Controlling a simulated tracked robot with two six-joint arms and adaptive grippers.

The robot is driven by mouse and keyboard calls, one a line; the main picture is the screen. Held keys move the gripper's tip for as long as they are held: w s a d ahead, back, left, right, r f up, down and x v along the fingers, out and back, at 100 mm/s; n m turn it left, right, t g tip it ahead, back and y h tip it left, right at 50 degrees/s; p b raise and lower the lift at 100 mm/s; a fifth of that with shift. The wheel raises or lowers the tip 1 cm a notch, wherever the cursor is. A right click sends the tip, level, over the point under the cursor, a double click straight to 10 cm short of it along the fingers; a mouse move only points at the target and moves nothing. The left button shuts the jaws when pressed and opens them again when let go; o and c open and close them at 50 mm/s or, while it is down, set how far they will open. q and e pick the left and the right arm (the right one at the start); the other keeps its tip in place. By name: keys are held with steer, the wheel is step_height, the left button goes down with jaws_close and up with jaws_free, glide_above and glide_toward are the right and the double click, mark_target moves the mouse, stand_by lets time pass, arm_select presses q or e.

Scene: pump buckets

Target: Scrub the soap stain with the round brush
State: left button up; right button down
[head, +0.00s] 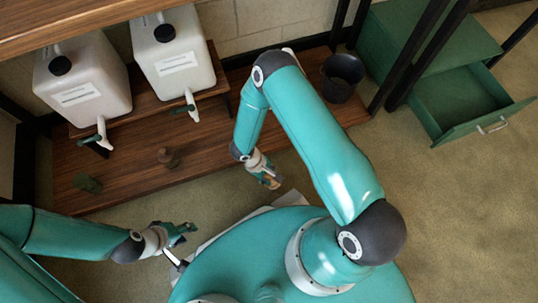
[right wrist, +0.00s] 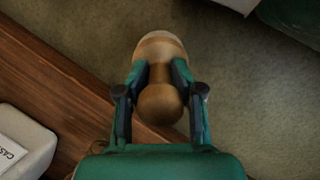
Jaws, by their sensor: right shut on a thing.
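The round brush (right wrist: 158,104) is wooden, with a knob handle and a wider, paler head beyond it. My right gripper (right wrist: 160,85) is shut on it, with one finger on each side of its neck. In the head view my right gripper (head: 269,181) holds the brush above the floor, in front of the shelf; the brush is small and partly hidden there. My left gripper (head: 188,233) looks open and empty, low at the left over the floor. I cannot make out the soap stain in either view.
A low wooden shelf (head: 125,185) runs along the wall. A green drawer (head: 470,105) stands open at right.

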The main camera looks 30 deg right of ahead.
steer(key=shift+r, duration=0.65)
steer(key=shift+r+p, duration=1.05)
steer(key=shift+r, duration=0.45)
steer(key=shift+r, duration=0.1)
